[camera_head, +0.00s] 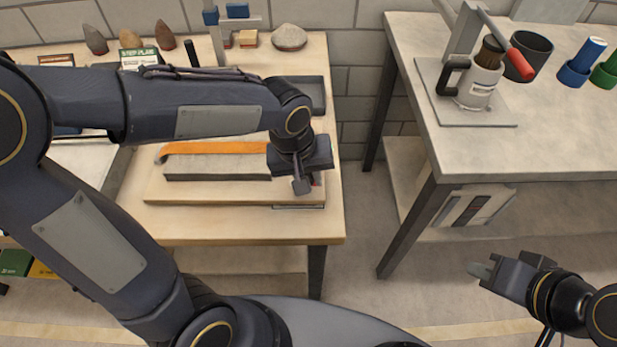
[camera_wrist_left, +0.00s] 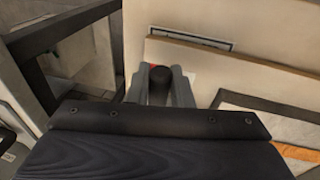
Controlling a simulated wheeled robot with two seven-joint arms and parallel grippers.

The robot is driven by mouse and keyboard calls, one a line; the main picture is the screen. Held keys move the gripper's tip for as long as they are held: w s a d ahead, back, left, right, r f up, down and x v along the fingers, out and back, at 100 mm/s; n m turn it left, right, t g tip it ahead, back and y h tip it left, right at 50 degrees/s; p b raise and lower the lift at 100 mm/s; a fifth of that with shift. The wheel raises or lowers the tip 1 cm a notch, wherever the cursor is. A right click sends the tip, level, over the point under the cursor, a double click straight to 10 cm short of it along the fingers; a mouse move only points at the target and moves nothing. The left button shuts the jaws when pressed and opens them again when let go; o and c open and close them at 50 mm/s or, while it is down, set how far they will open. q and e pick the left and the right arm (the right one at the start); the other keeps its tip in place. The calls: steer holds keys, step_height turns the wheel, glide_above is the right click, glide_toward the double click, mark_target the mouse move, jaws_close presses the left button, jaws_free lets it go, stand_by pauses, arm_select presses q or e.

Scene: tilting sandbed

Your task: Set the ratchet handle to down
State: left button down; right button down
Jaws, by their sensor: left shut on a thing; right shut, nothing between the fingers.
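My left gripper (camera_head: 302,186) is at the right end of the low sandbed unit on the left table, fingers pointing down. In the left wrist view it is shut on a dark rounded knob (camera_wrist_left: 159,86), which appears to be the ratchet handle's grip. A small red patch shows just beyond the knob. The rest of the handle is hidden by the fingers, so I cannot tell its setting. The sandbed's wooden base (camera_head: 235,192) carries a grey block (camera_head: 218,168) and an orange strip (camera_head: 212,147). My right gripper (camera_head: 480,270) is shut and empty, away from both tables.
A dark tray (camera_head: 310,95) lies behind my left wrist. Stones, including a pale one (camera_head: 289,37), line the back of the left table. The right table (camera_head: 555,140) holds a press with a red handle (camera_head: 520,65) and a black cup (camera_head: 534,45). A floor gap separates the tables.

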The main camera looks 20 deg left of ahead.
arm_select(q)
steer(key=shift+s+f+t+b, duration=0.1)
steer(key=shift+f+t+b, duration=0.3)
steer(key=shift+t+b, duration=0.15)
arm_select(e)
steer(key=shift+f, duration=0.95)
arm_select(q)
steer(key=c, duration=1.3)
jaws_free()
steer(key=d+p+v, duration=0.1)
steer(key=v, duration=0.6)
steer(key=shift+a+r, duration=0.4)
arm_select(e)
steer(key=shift+r, duration=0.7)
